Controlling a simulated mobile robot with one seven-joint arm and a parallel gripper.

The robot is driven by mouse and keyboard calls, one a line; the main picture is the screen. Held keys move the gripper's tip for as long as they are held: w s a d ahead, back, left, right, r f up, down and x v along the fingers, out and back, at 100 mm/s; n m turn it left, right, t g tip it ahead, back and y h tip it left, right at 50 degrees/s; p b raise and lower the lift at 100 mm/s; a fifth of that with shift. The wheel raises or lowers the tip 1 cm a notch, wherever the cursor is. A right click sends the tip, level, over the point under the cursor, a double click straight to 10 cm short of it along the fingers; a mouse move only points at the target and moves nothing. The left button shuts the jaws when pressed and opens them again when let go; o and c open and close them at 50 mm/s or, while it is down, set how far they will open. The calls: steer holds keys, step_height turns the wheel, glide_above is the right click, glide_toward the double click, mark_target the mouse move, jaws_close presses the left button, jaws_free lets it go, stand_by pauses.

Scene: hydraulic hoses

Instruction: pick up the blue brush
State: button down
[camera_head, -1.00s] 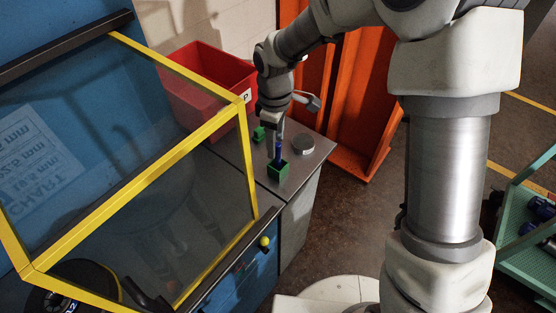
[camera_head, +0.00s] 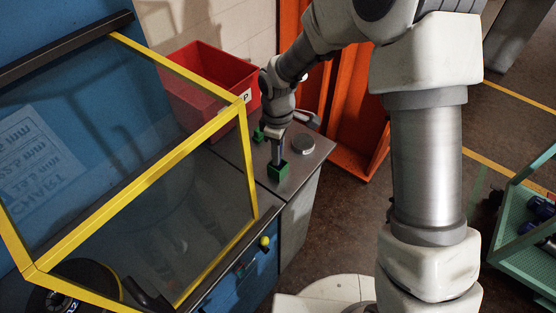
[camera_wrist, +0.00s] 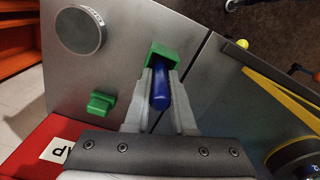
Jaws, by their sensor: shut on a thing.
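The blue brush (camera_wrist: 161,92) stands upright at a green block-shaped holder (camera_wrist: 165,54) on the grey metal worktop. In the head view the green holder (camera_head: 278,171) is near the worktop's front right corner. My gripper (camera_head: 279,150) comes down from above, and its fingers are shut on the blue brush. In the wrist view my gripper (camera_wrist: 160,84) has one finger on each side of the blue shaft. The lower end of the brush is hidden by the holder, so I cannot tell how deep it sits.
A second green piece (camera_wrist: 100,104) and a round grey disc (camera_wrist: 81,30) lie on the worktop. A red bin (camera_head: 205,85) stands behind. A yellow-framed clear panel (camera_head: 190,140) is at the left. An orange rack (camera_head: 360,100) stands behind the worktop.

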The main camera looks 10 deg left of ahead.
steer(key=shift+r, duration=0.15)
step_height(320, 180, up, 10)
steer(key=shift+f, duration=0.1)
stand_by(0.6)
stand_by(0.5)
stand_by(1.1)
